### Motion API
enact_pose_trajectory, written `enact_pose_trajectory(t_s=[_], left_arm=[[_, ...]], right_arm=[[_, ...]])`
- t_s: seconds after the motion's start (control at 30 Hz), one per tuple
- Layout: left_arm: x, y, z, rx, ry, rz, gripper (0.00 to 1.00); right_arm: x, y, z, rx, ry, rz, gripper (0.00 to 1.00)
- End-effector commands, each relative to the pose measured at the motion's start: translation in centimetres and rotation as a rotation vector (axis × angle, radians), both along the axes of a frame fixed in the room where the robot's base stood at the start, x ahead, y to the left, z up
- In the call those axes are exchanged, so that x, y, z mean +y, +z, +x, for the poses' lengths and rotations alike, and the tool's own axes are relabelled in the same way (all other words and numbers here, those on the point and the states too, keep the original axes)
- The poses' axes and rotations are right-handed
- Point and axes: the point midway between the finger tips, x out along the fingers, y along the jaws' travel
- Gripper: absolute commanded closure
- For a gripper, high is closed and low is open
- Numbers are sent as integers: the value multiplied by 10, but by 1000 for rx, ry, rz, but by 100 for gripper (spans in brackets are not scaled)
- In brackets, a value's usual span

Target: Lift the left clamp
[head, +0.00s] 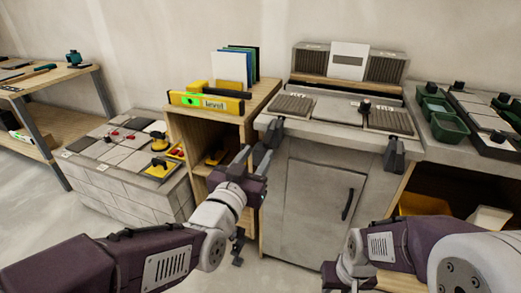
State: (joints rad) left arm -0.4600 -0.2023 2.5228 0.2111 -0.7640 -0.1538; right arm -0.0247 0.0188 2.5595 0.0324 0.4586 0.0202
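The left clamp (272,133) is dark grey and upright on the left front corner of the grey workbench (330,137). A matching right clamp (394,155) sits at the bench's right front edge. My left gripper (254,157) is just in front of and slightly left of the left clamp. Its two dark fingers are apart, with nothing seen between them. Its fingertips overlap the clamp's lower part in the picture; I cannot tell whether they touch it. My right arm's end (340,273) is low at the bottom edge, its fingers not clear.
A wooden shelf (205,127) left of the bench holds a yellow spirit level (206,102) and upright coloured boards (232,68). A tiled block (125,200) stands further left. Green trays (448,127) sit on the right-hand bench. Bare floor shows at front left.

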Motion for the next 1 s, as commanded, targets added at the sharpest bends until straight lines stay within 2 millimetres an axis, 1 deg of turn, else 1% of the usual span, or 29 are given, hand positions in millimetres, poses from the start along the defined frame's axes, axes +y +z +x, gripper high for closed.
enact_pose_trajectory(t_s=[0.03, 0.2, 0.3, 0.4, 0.53, 0.73, 0.77, 0.8, 0.87, 0.9, 1.0], left_arm=[[-2, -3, 8, 1, 1, 0, 60], [-13, -4, 44, 2, 2, 1, 60], [-19, -4, 61, 2, 1, 2, 60], [-23, -3, 73, 3, 0, 2, 60], [-25, -2, 79, 3, 0, 2, 60], [-25, -1, 80, 3, 0, 1, 60], [-25, -1, 80, 3, 0, 1, 66], [-25, -1, 80, 3, 0, 1, 77], [-25, -1, 80, 3, 0, 1, 93], [-25, -1, 79, 3, 0, 1, 100], [-25, -1, 79, 3, 0, 1, 100]], right_arm=[[0, -4, 0, 0, 0, 0, 64], [0, -14, 0, 1, 0, 0, 64], [0, -17, 0, 1, 0, 0, 64], [0, -19, 0, 1, 0, 0, 64], [0, -20, 0, 1, 0, 0, 64], [0, -19, 0, 1, 0, 0, 64], [0, -19, 0, 1, 0, 0, 64], [0, -19, 0, 1, 0, 0, 64], [0, -19, 0, 1, 0, 0, 64], [0, -19, 0, 1, 0, 0, 64], [0, -19, 0, 1, 0, 0, 64]])
